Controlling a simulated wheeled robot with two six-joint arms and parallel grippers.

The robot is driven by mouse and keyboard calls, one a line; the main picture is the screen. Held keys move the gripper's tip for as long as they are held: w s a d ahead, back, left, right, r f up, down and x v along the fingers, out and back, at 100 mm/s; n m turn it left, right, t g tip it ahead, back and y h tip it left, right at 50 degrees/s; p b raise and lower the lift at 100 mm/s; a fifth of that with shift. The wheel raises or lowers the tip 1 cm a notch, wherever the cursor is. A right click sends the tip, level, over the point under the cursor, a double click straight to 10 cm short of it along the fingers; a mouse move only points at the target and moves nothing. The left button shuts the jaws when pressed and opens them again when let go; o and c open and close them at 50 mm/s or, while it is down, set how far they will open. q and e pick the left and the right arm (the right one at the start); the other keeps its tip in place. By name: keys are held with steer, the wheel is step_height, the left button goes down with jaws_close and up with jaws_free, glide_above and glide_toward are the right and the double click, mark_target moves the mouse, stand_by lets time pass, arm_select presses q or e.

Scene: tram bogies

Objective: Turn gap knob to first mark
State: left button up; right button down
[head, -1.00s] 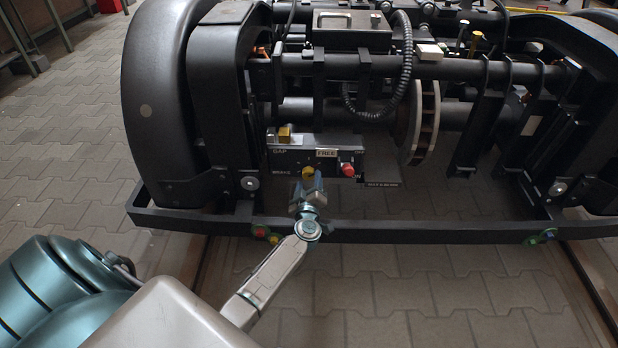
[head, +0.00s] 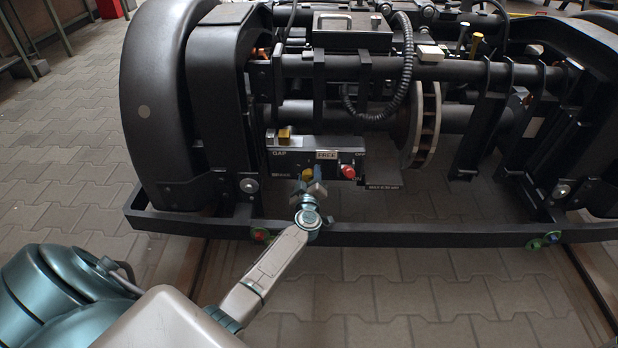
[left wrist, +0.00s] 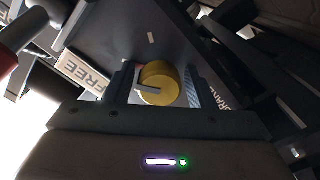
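The yellow round knob (head: 307,174) is on the dark control panel (head: 333,171) below the axle tube. In the left wrist view the knob (left wrist: 159,83) has a grey pointer bar directed left, and a short pale mark (left wrist: 151,38) lies on the panel beyond it. My left gripper (head: 312,187) is in front of the panel at this knob. Its fingers stand either side of the knob with narrow gaps showing, so it looks open around it; contact is unclear. My right gripper is not in view.
A red knob (head: 347,172) sits close right of the yellow knob, under a FREE label (head: 327,155). A yellow block (head: 284,135) is on the panel's top. The black frame beam (head: 400,234) runs below, and the brake disc (head: 423,125) is to the right.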

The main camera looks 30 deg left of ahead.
arm_select(q)
steer(key=c, duration=0.7)
